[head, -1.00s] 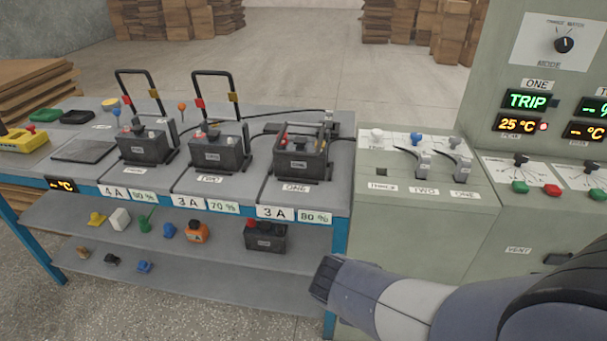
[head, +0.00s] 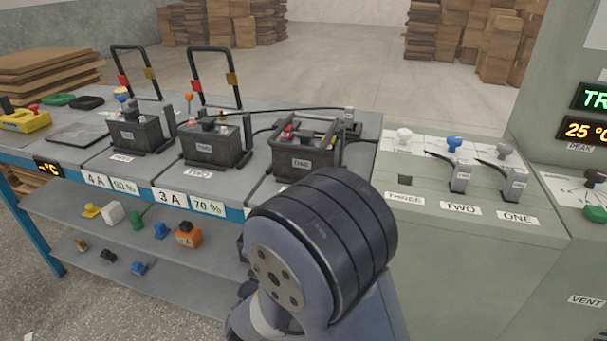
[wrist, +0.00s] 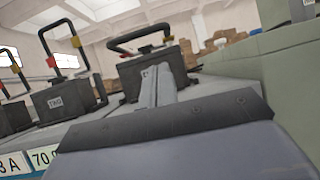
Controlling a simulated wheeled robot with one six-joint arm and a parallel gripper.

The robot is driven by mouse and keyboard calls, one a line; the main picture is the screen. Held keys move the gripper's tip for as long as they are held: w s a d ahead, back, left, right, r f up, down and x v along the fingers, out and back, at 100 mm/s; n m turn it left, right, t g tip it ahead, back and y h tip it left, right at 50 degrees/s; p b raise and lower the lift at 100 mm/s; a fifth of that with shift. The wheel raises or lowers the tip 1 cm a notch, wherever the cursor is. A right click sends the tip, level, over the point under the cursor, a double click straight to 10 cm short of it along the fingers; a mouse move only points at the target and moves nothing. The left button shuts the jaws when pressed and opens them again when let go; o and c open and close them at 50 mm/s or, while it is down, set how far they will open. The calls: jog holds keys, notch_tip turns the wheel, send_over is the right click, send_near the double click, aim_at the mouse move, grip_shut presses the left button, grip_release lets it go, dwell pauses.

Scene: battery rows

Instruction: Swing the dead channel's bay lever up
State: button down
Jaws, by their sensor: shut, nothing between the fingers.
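The bay ONE battery (head: 300,163) sits at the right end of the bench. Its black bay lever (head: 318,132) lies low around the battery top, while the levers of bay TWO (head: 216,74) and bay THREE (head: 137,64) stand upright.
A cable (head: 290,110) runs across the bench back. Small parts lie on the lower shelf (head: 195,260). Boxes are stacked far behind.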

jog(key=shift+a+n+t+y, duration=0.7)
jog(key=shift+a+t+y, duration=0.15)
jog(key=shift+a, duration=0.3)
jog(key=x, duration=1)
jog(key=shift+d+b, duration=0.1)
jog(key=shift+b, duration=0.25)
